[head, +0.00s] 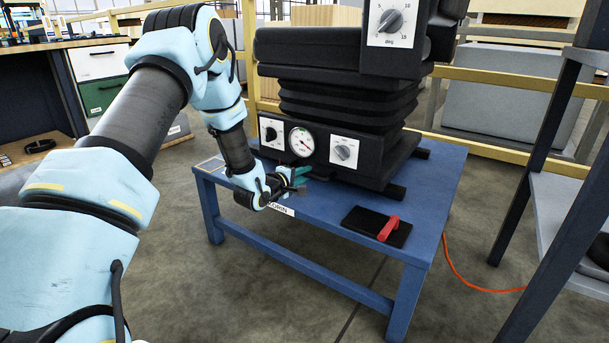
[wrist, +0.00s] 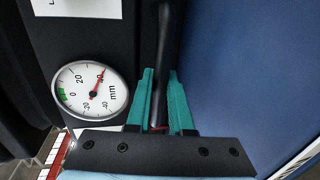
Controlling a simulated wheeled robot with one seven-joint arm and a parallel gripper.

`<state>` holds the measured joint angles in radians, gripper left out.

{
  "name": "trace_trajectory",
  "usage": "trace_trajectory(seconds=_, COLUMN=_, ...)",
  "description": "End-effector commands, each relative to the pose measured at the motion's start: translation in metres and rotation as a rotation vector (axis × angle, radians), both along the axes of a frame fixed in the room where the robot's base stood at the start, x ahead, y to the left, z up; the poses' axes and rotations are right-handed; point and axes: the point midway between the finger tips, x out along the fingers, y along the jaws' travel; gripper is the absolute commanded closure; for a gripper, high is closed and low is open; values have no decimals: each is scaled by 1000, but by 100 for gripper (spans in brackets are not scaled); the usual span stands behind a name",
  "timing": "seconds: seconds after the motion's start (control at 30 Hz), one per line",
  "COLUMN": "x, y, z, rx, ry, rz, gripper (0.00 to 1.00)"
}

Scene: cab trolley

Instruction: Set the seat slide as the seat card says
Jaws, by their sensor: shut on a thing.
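The black seat (head: 335,85) stands on a blue table. On its lower front is a round white gauge (head: 301,141), also in the wrist view (wrist: 90,92). It is marked in mm with a green band near 0, and its red needle points close to 40. My gripper (head: 302,172) is low at the seat's front. In the wrist view its teal fingers (wrist: 160,88) are shut on a black bar (wrist: 168,45), which runs away alongside the seat base. A small card (head: 210,165) lies on the table's left corner; I cannot read it or tell whether it is the seat card.
Knobs on white plates (head: 270,132) (head: 344,151) flank the gauge, and another knob (head: 391,21) sits higher. A black plate with a red handle (head: 388,228) lies on the blue table (head: 320,225). A dark shelf frame (head: 545,150) stands at right. An orange cable (head: 470,282) runs on the floor.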

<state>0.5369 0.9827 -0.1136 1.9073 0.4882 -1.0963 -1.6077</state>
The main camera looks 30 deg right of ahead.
Motion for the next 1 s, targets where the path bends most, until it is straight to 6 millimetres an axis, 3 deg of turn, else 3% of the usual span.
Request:
trace_trajectory(seconds=0.77, x=1, y=1, z=-1, rx=2, ry=1, rz=1, gripper=100)
trace_trajectory(seconds=1.0, x=28, y=17, z=2, rx=1, ry=0, rz=12, gripper=100)
